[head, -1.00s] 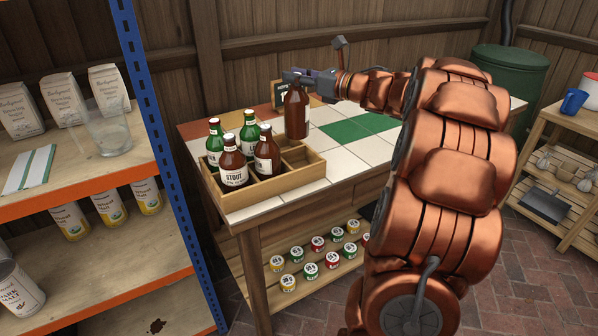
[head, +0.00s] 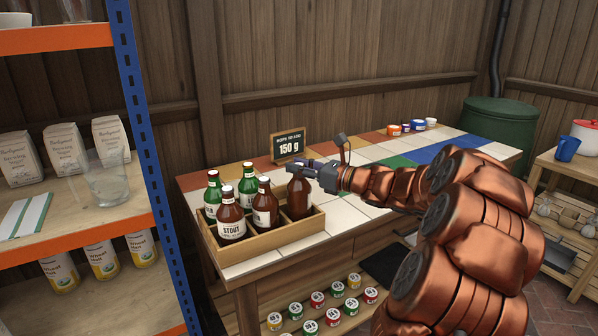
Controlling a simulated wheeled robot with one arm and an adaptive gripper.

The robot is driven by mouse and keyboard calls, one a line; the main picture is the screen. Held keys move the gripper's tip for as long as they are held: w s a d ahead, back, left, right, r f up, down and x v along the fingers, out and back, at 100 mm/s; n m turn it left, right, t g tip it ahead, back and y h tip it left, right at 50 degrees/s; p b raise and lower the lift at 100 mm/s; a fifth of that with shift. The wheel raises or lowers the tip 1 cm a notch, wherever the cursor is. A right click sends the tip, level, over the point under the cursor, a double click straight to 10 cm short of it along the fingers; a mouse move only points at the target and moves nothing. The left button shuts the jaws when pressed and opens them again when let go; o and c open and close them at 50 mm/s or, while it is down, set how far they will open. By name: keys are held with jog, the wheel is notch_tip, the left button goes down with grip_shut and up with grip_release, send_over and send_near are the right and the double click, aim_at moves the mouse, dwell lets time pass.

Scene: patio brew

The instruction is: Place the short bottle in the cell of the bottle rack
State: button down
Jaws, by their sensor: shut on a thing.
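The short bottle (head: 298,198) is brown, with no label facing me. It stands about upright at the right end of the wooden bottle rack (head: 268,239), and its base is hidden behind the rack's wall. It appears to be inside the right-hand cell; I cannot tell if it touches the floor. My gripper (head: 303,168) is shut on the bottle's upper part, reaching in from the right.
The rack stands on a tiled table (head: 350,214). Colored cups (head: 394,130) sit at the table's far end. A shelf with an orange edge (head: 80,232) is close on the left. Tiles right of the rack are clear.

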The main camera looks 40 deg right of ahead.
jog(key=shift+f, duration=0.5)
jog(key=shift+f+b, duration=0.2)
jog(key=shift+b, duration=0.15)
jog(key=c, duration=0.9)
grip_release()
jog(key=shift+o, duration=0.2)
jog(key=shift+r, duration=0.15)
jog(key=shift+r+p, duration=0.15)
jog(key=shift+p, duration=0.35)
jog(key=b+v, duration=0.1)
jog(key=v, duration=1.1)
jog(key=shift+f, duration=0.25)
jog(key=shift+s+a, duration=0.1)
